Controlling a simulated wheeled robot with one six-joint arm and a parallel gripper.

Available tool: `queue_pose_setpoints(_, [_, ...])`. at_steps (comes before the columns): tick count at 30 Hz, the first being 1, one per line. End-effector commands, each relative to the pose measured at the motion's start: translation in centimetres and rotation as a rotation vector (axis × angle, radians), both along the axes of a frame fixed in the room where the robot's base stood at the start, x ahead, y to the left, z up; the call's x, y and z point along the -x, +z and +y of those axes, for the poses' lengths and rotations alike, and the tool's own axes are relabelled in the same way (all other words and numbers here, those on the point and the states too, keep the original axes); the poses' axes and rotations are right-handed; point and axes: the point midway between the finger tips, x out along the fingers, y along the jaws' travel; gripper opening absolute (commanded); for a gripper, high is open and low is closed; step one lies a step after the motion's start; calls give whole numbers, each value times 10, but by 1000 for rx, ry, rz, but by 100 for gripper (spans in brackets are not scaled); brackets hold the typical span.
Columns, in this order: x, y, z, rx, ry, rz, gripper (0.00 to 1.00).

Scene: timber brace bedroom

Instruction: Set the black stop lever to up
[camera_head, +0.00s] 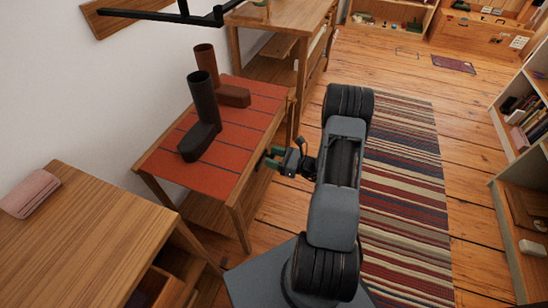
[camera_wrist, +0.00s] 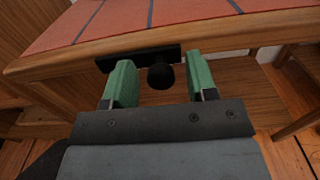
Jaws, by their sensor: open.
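The black stop lever shows in the wrist view as a dark plate with a round black knob (camera_wrist: 160,76), at the front edge of the red-topped wooden table (camera_wrist: 60,65). Whether the lever is up or down I cannot tell. My gripper (camera_wrist: 160,68) is open, with one green finger on each side of the knob and a gap on both sides. In the head view my gripper (camera_head: 268,157) is at the right side of the same table (camera_head: 255,120); the lever cannot be made out there.
Two boot-like objects, one dark (camera_head: 203,115) and one brown (camera_head: 232,95), stand on the red table top. A wooden desk (camera_head: 90,235) with a pink case (camera_head: 31,194) is at the lower left. A striped rug (camera_head: 405,200) covers open floor to the right.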

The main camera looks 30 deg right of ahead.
Motion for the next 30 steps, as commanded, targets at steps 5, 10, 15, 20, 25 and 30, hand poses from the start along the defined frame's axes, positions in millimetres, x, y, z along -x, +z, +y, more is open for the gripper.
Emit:
queue_pose_setpoints(5, [0,0,0,0,0,0,50])
queue_pose_setpoints(10, [0,0,0,0,0,0,34])
queue_pose_setpoints(15, [0,0,0,0,0,0,18])
queue_pose_setpoints(20, [0,0,0,0,0,0,2])
queue_pose_setpoints(25, [0,0,0,0,0,0,0])
queue_pose_setpoints(30, [1,0,-2,5,-4,-5,0])
